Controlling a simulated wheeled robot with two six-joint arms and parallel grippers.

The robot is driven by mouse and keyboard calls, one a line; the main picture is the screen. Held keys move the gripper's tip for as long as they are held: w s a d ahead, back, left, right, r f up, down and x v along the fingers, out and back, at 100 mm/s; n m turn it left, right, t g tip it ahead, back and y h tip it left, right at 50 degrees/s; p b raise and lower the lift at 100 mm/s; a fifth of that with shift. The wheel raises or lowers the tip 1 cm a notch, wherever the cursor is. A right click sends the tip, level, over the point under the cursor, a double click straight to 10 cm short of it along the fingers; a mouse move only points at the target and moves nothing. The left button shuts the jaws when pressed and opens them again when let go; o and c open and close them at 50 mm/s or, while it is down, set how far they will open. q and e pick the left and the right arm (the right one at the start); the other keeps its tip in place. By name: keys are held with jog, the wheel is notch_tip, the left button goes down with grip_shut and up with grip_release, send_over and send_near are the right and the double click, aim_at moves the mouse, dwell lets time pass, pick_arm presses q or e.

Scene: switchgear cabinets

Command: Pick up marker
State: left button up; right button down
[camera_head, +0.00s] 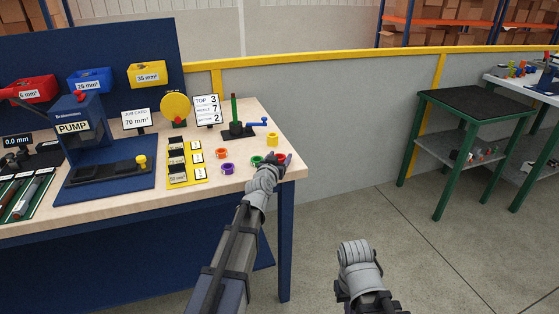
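No single thing is clearly recognisable as the marker. Slim pen-like tools (28,196) lie on a dark green mat at the left end of the wooden workbench (215,187); one may be a marker, but they are too small to tell. My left gripper (277,160) is over the bench's right front corner, far right of these tools and close beside a green ring (256,160). Its fingers are dark and small, so their opening is unclear. My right arm's wrist is at the lower middle, off the bench, and its fingers cannot be made out.
Orange (222,153), purple (228,169) and yellow (271,139) rings lie near my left gripper. A green-legged table (474,107) stands right; floor between is clear.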

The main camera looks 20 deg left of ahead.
pick_arm(q)
grip_shut()
dwell(0.3)
jog(key=shift+r, duration=0.15)
pick_arm(e)
jog(key=shift+r, duration=0.15)
